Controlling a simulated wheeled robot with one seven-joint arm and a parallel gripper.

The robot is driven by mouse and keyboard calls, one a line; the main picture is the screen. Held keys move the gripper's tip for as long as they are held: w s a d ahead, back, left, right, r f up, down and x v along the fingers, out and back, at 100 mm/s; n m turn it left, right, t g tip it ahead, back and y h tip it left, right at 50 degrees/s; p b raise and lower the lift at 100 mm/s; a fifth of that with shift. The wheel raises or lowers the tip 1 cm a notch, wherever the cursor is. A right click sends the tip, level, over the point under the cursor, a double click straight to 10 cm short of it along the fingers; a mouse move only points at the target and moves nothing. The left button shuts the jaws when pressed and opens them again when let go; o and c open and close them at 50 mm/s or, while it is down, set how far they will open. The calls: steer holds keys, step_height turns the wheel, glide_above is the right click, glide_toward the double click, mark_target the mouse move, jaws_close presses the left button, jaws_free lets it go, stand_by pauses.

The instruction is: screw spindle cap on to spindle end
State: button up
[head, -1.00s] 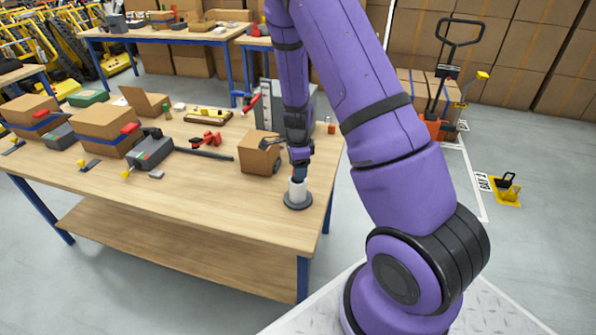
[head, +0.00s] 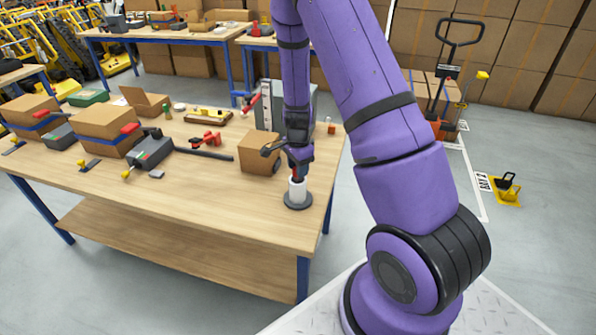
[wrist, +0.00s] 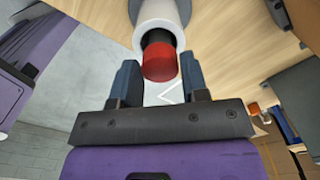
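The spindle cap (wrist: 160,62) is red and sits at the dark spindle end (wrist: 155,38), in line with it. The cap also shows as a small red patch in the head view (head: 297,179). A white roll (head: 297,191) surrounds the spindle and stands upright on a round grey base (head: 287,203) near the table's front right corner. My gripper (wrist: 160,68) points down over the cap, its two fingers apart on either side, with a visible gap to the cap on both sides. I cannot tell how far the cap is threaded on.
An cardboard box (head: 256,153) stands close behind left of the roll. A grey upright unit (head: 268,105) is behind my wrist. Red clamps (head: 207,138) and a dark bar (head: 205,153) lie further left. The table (head: 220,205) is clear in front.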

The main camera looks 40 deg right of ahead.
steer(key=m, duration=0.8)
steer(key=shift+m, duration=0.9)
steer(key=m, duration=0.9)
steer(key=shift+m, duration=0.4)
